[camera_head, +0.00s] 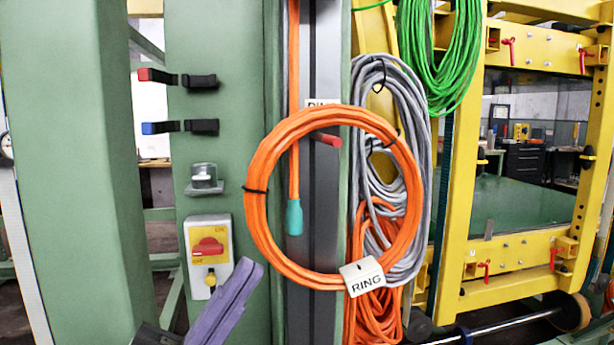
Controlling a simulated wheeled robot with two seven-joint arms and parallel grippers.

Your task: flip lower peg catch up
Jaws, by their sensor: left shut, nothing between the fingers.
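My left gripper (250,272) comes in from the bottom left. Its purple fingers are shut and empty, with their tips just left of the ring's lower left side. A red peg (327,139) sticks out of the grey rail, just under the top of an orange cable ring (259,215) with a "RING" tag (362,277). I cannot tell which part is the lower peg catch. On the green post are a red-ended black fitting (178,78) and, below it, a blue-ended one (180,127); both lie level. My right gripper is out of view.
A switch box (209,252) with a red knob sits on the green post (235,60), left of my fingertips. An orange cable with a teal end (294,217) hangs inside the ring. Grey cable coils (418,120) and a yellow frame (455,200) stand right.

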